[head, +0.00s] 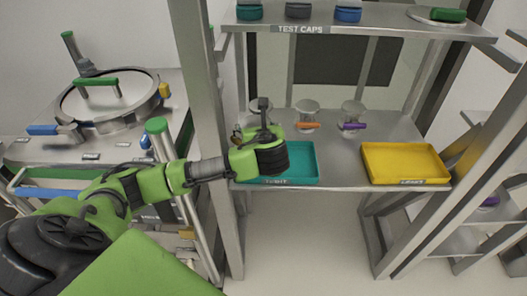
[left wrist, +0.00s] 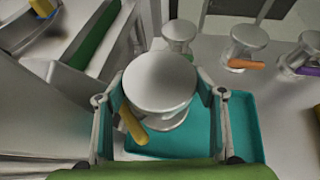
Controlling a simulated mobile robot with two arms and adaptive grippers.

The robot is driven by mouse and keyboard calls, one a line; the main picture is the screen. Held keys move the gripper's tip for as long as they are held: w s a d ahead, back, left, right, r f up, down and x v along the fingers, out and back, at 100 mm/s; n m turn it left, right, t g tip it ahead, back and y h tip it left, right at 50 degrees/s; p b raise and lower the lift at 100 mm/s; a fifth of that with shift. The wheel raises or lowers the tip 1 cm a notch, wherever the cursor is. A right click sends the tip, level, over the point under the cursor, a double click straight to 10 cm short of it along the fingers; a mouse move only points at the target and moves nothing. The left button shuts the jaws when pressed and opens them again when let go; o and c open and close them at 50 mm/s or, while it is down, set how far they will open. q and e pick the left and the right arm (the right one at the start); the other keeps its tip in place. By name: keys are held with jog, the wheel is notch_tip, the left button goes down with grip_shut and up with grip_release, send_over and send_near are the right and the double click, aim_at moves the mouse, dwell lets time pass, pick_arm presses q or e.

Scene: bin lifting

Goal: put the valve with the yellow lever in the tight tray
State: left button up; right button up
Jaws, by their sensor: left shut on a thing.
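The valve with the yellow lever (left wrist: 160,82) is a grey metal body with a wide round top, held between the fingers of my left gripper (left wrist: 162,100). Its yellow lever (left wrist: 131,125) points down toward the near left in the left wrist view. In the head view my left gripper (head: 264,128) is over the teal tray (head: 305,162) and mostly hides the valve. The teal tray, with a small front label hard to read, also shows under the valve in the left wrist view (left wrist: 240,140). I cannot tell whether the valve touches its floor. My right gripper is not in view.
Behind the tray stand a valve with an orange lever (head: 307,116), one with a purple lever (head: 351,117) and another grey valve (head: 260,105). A yellow tray (head: 405,163) is at the right. An upper shelf (head: 350,27) holds caps. A metal post (head: 205,120) stands left.

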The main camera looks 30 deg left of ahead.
pick_arm(q)
jog(key=shift+f+p, duration=0.3)
jog(key=shift+f, duration=3.1)
jog(key=o, duration=1.8)
jog(key=shift+f, duration=0.2)
jog(key=shift+o, duration=0.8)
jog(key=shift+s+r, duration=0.1)
jog(key=shift+d, duration=0.1)
jog(key=b+v, duration=0.1)
jog(key=v, duration=1.1)
